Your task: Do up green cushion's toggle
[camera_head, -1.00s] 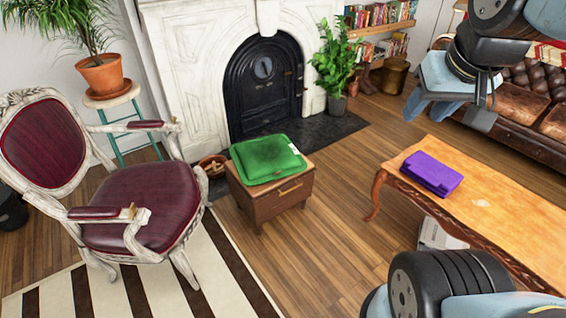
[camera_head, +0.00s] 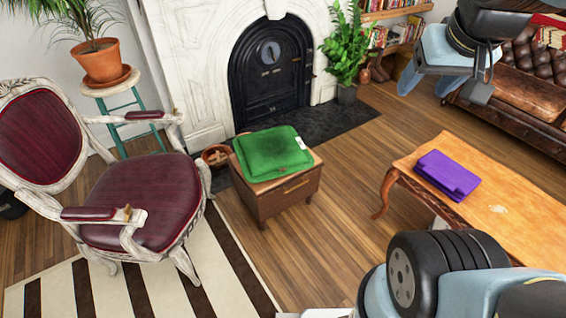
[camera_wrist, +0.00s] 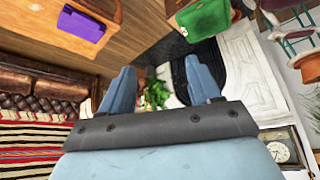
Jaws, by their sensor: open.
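The green cushion (camera_head: 271,152) lies flat on a small wooden box-like stool (camera_head: 279,196) in front of the fireplace. In the wrist view the cushion (camera_wrist: 204,18) shows at the top, beyond the finger on the right. My gripper (camera_head: 428,88) is in the upper right of the head view, high above the floor and well apart from the cushion. In the wrist view my gripper (camera_wrist: 162,78) has its two fingers spread, with nothing between them.
A carved wooden table (camera_head: 508,207) at right bears a purple folded item (camera_head: 447,174). A burgundy armchair (camera_head: 146,197) stands left of the stool. A terracotta bowl (camera_head: 216,156) sits behind the stool, a potted plant (camera_head: 345,50) by the fireplace. Floor between stool and table is clear.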

